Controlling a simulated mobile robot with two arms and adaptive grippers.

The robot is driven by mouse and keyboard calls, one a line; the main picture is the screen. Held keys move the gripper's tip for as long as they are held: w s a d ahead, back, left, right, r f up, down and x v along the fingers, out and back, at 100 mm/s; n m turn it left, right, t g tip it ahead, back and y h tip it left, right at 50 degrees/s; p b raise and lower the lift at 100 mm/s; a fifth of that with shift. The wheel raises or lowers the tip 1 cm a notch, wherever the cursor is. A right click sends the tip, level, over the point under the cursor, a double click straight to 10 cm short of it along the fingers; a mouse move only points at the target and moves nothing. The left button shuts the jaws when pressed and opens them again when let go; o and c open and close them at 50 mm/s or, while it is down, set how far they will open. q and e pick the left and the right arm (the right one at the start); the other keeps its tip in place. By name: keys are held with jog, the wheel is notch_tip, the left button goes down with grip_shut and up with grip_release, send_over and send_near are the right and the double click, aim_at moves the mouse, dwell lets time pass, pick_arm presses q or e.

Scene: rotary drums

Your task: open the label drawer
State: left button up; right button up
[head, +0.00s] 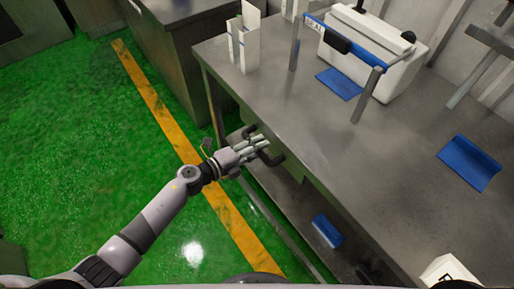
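My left gripper (264,143) reaches in from the left at the near edge of the steel workbench (320,130), just below the top. Its dark fingertips are spread apart, and I see nothing held between them. A dull greenish front under the bench top (318,190), right beside the gripper, looks like the drawer. It appears flush under the top. Its handle and any label cannot be made out; the gripper and bench edge hide part of that area. My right gripper is not in view.
A sealing machine (370,50) with a blue bar stands on the bench. White upright holders (243,45) and blue pads (469,163) lie around it. A blue item (327,230) sits on the lower shelf. Green floor with a yellow line (150,90) is clear at left.

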pick_arm(q)
jog(key=shift+c, duration=0.2)
grip_shut()
dwell(0.3)
dwell(0.4)
